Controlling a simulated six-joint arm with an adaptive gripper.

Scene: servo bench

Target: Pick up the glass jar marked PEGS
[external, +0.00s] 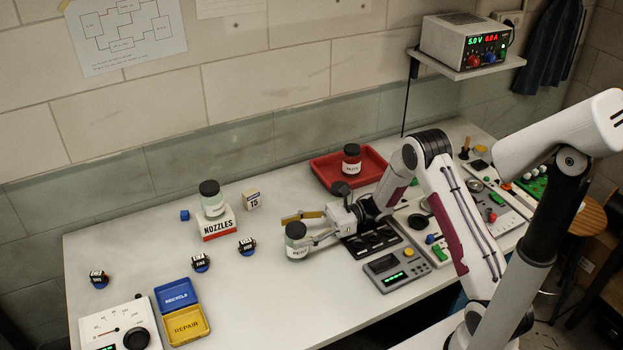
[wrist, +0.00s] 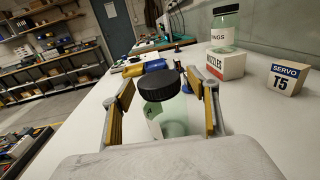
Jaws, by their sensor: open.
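A glass jar with a black lid (external: 296,241) stands on the bench at my gripper's fingertips. My gripper (external: 303,229) is open, its fingers apart on either side of this jar. In the wrist view the jar (wrist: 168,110) stands between the yellow-padded fingers (wrist: 164,108); a gap shows at its right side. Its label is turned aside there and too small to read surely in the external view. A second jar (external: 212,199) stands on the NOZZLES box (external: 218,224); its label ends in "NGS" in the wrist view (wrist: 224,30). A third jar (external: 351,160) sits in the red tray (external: 325,171).
A small SERVO T5 box (wrist: 286,78) stands right of the NOZZLES box in the wrist view. Blue (external: 176,294) and yellow (external: 186,325) trays and several small dark-and-blue parts lie left. Panels and a meter (external: 396,271) crowd the bench beneath my arm. The front middle is clear.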

